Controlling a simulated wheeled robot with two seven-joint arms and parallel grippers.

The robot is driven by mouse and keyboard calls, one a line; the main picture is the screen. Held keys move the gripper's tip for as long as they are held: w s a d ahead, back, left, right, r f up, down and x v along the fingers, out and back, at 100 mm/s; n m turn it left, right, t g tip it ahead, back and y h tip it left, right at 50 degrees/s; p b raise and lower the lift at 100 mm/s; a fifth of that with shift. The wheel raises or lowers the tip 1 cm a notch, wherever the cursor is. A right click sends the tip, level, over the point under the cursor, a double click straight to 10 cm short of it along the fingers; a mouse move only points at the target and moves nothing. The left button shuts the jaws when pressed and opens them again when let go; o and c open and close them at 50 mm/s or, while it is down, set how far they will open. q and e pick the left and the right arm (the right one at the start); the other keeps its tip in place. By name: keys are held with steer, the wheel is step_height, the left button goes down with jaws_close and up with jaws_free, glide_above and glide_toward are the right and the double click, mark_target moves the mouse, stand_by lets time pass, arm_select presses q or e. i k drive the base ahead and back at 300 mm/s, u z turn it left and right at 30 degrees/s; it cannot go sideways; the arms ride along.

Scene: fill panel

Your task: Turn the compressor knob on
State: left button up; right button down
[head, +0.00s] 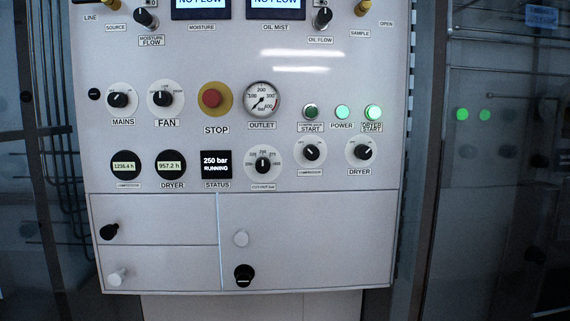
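The compressor knob (310,152) is a small black rotary knob on a round white dial, in the lower row of the panel. Its label below is small. Its pointer appears tilted toward the upper left; the dial marks are too small to read. The larger dryer knob (362,152) is to its right, and a selector knob (263,165) is to its left. The compressor start button (310,112) above it looks dark green and dimmer than the lit power lamp (342,112) and dryer start button (373,112). Neither gripper shows in the head view.
The white panel (300,220) also carries the mains knob (118,100), fan knob (164,98), red stop button (211,98), outlet gauge (261,99) and status display (216,164). Black latches (244,274) stick out from the lower doors. Nothing blocks the panel front.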

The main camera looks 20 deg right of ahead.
mark_target(311, 151)
steer(key=k, duration=0.5)
steer(key=z, duration=2.05)
steer(key=k, duration=0.95)
steer(key=u, duration=1.5)
steer(key=i, duration=1)
steer(key=u, duration=0.05)
